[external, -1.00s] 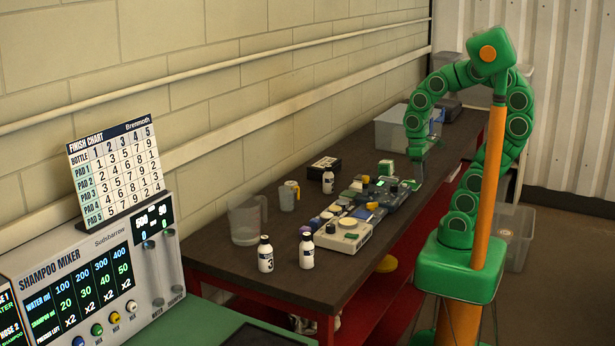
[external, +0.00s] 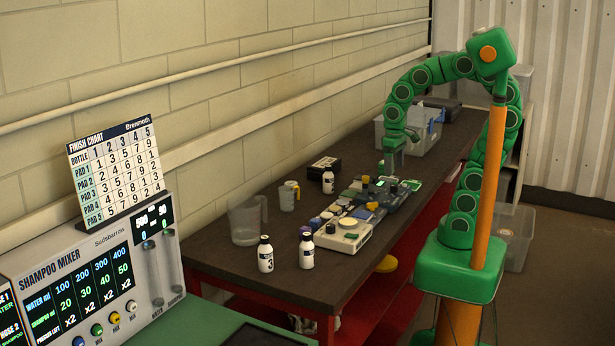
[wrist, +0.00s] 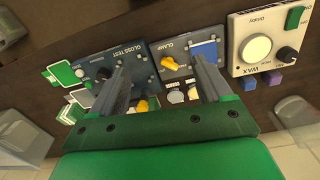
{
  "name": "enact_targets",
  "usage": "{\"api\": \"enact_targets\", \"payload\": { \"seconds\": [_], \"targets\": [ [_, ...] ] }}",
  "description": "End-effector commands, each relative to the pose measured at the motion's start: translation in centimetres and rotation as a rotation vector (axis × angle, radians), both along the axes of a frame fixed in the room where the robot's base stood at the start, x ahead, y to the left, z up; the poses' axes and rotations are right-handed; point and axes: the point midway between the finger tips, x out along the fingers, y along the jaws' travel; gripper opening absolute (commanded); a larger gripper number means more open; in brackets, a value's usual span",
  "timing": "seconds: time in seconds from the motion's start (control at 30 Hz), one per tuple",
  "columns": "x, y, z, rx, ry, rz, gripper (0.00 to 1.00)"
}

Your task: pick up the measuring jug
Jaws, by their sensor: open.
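The measuring jug appears to be the large clear vessel with a side handle (external: 246,222), upright near the left end of the dark bench by the wall. A smaller grey cup with a yellow-orange part (external: 288,197) stands behind it. My gripper (external: 393,170) is well to the right of the jug, above the panels. In the wrist view my gripper (wrist: 160,65) has its two fingers apart, with nothing held between them. A grey translucent vessel shows at the right edge of the wrist view (wrist: 295,118); I cannot tell which one it is.
Control panels, including a wax unit (external: 343,235), a clamp panel and a gloss test panel (wrist: 125,62), fill the middle of the bench. White bottles (external: 265,255) stand in front of the jug. A clear bin (external: 405,135) is at the far end.

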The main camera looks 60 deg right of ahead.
Motion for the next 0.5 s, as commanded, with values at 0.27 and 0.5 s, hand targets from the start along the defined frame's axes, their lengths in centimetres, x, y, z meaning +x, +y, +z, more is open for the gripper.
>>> {"api": "enact_targets", "payload": {
  "seconds": [0.27,0.5],
  "targets": [
    [10.0,5.6,2.9,0.011,-0.156,-0.109,0.78],
    [16.1,9.0,3.3,-0.010,-0.219,-0.166,0.78]
  ]
}}
